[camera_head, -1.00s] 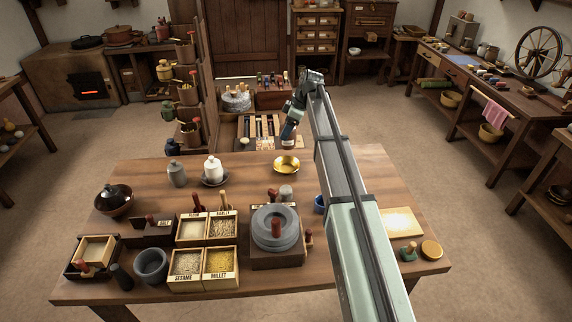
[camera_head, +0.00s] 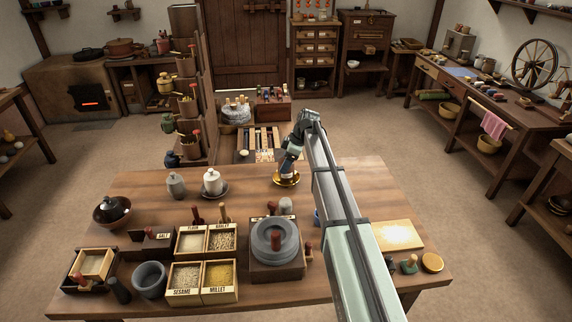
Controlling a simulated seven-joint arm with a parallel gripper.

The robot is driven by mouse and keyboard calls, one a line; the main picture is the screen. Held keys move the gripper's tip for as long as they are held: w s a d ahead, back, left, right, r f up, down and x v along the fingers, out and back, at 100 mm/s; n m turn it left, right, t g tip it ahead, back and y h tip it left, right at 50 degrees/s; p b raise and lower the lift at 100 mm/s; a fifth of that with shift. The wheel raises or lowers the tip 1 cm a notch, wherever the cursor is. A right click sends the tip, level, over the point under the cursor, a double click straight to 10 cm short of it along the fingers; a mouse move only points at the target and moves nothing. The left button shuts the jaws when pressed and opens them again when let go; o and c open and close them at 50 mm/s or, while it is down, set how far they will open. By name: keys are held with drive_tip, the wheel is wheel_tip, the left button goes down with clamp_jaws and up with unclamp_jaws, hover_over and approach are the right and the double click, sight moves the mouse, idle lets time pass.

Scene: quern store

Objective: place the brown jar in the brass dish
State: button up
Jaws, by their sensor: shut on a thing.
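The brass dish (camera_head: 294,182) is a small shiny gold dish near the back edge of the wooden table. My gripper (camera_head: 288,165) points down directly over it and hides part of its far side. The brown jar (camera_head: 287,173) is a small dark shape between the fingers, mostly hidden by them. It is low over the dish; whether it touches the dish's bottom cannot be told at this size.
To the left on the table (camera_head: 140,182) stand a white jar on a dark saucer (camera_head: 212,184) and a grey jar (camera_head: 176,186). A stone quern (camera_head: 275,243) and grain boxes (camera_head: 204,260) sit in front. The table around the dish is mostly clear.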

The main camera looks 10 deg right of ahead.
drive_tip(key=shift+f, duration=0.45)
drive_tip(key=o, duration=1.3)
drive_tip(key=shift+f, duration=0.1)
drive_tip(key=v, duration=1.2)
